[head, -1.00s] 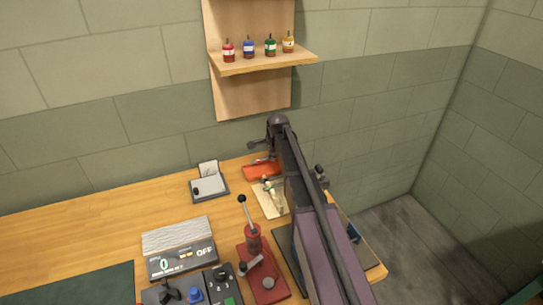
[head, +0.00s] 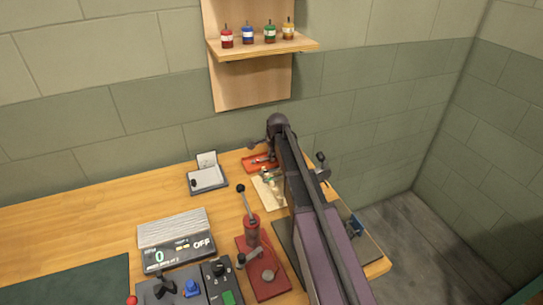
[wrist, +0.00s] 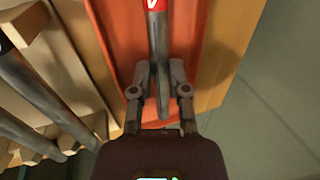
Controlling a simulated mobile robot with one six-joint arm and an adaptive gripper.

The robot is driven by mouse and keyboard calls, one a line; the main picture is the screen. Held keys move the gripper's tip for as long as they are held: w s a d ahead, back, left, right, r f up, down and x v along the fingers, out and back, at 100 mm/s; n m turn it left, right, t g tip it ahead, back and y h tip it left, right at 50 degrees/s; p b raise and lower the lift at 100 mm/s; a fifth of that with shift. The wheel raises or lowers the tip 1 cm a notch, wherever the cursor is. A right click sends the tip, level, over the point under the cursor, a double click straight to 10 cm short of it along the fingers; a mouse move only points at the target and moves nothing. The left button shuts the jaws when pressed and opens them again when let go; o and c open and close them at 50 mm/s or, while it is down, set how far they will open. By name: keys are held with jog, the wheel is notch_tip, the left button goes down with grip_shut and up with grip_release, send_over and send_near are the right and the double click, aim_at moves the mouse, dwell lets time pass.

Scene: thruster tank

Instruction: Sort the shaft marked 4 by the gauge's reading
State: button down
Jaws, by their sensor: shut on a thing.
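In the wrist view my gripper (wrist: 160,82) is shut on a grey metal shaft (wrist: 160,55), with a fingertip on each side of it. The shaft has a red and white label at the top edge of the picture; I cannot read its number. It is over or in an orange-red tray (wrist: 193,25), which also shows in the head view (head: 250,165).
In the wrist view, other grey shafts (wrist: 35,90) lie across a pale wooden rack (wrist: 75,75) on the left. In the head view a red lever press (head: 262,265) and a control box (head: 170,290) stand in front. The wooden table (head: 90,215) is clear at the left.

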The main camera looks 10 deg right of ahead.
dwell(0.3)
jog(key=c, duration=0.5)
grip_release()
jog(key=shift+c, duration=0.2)
jog(key=shift+r, duration=0.15)
